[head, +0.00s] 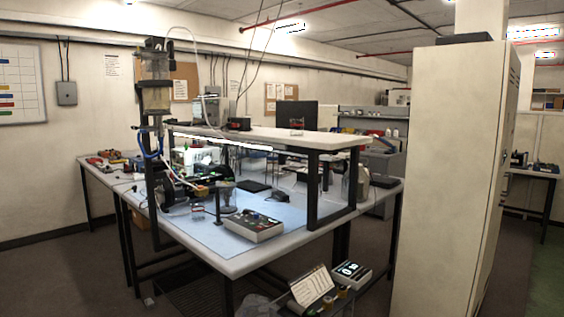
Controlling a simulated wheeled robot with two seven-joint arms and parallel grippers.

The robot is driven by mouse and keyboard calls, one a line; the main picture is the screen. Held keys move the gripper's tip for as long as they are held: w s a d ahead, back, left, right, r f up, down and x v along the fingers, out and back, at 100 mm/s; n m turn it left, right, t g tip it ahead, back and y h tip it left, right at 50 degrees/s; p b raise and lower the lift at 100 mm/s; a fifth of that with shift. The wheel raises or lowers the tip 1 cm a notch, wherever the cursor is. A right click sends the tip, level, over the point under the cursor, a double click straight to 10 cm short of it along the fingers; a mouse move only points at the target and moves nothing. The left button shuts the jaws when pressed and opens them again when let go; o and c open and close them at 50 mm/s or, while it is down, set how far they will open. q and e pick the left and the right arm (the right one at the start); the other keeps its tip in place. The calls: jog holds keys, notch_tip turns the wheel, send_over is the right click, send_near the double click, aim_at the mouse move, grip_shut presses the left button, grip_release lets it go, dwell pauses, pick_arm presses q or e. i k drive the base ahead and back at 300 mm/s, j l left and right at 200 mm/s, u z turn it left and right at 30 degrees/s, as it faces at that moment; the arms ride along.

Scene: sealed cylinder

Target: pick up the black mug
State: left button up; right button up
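I cannot make out a black mug for certain in the head view. A small dark object (277,197) lies on the blue mat towards the right of the workbench, but it is too small to identify. Neither of my grippers is in view.
A workbench (240,266) with a raised white shelf (270,135) stands ahead, crowded with equipment. A control box (253,227) sits near its front edge. A tall beige cabinet (445,180) blocks the right side. Dark floor (60,275) is clear at the left.

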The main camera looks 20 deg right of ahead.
aim_at(283, 157)
jog(key=i+l+z, duration=0.2)
jog(key=l+z, duration=0.25)
jog(key=i+l+z, duration=0.4)
jog(key=l, duration=0.2)
jog(key=i+l+z, duration=0.25)
jog(key=l+z, duration=0.2)
jog(key=i+l+z, duration=0.25)
jog(key=i+z, duration=0.15)
jog(key=i+l+z, duration=0.15)
jog(key=i+z, duration=0.45)
jog(key=i, duration=1.25)
jog(key=i+z, duration=0.15)
jog(key=i, duration=1.2)
jog(key=i+l+u, duration=0.1)
jog(key=i+u, duration=0.3)
jog(key=i, duration=2.45)
jog(key=i+l+u, duration=0.1)
jog(key=i+u, duration=0.25)
jog(key=i, duration=1)
